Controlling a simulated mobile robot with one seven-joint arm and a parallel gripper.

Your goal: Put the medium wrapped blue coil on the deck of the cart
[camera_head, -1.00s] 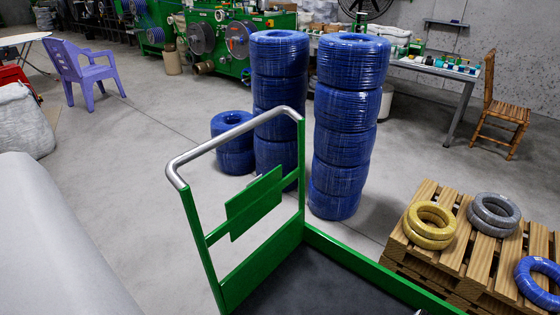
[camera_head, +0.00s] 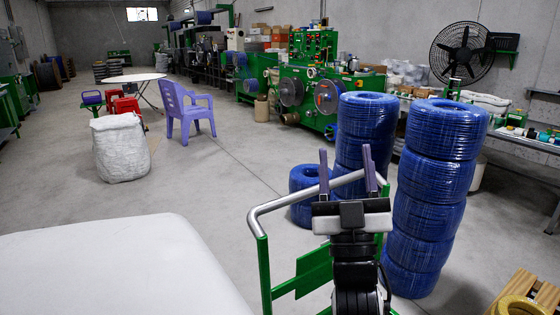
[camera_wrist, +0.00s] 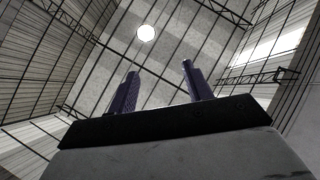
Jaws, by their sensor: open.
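My gripper (camera_head: 346,172) is raised in the lower middle of the head view, its two fingers pointing up, open and empty. In the wrist view my gripper (camera_wrist: 160,88) points at the ceiling with nothing between the fingers. The green cart (camera_head: 300,277) with its silver handle (camera_head: 268,206) stands behind my arm; its deck is out of view. Wrapped blue coils stand in two tall stacks, one behind the gripper (camera_head: 366,125) and one to its right (camera_head: 430,185). A shorter blue stack (camera_head: 305,190) is partly hidden by the handle. I cannot tell which coil is the medium one.
A wooden pallet (camera_head: 541,291) with a yellow coil (camera_head: 522,305) is at the lower right. A large white surface (camera_head: 110,265) fills the lower left. A white sack (camera_head: 120,148) and purple chair (camera_head: 187,112) stand further back. The floor between is clear.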

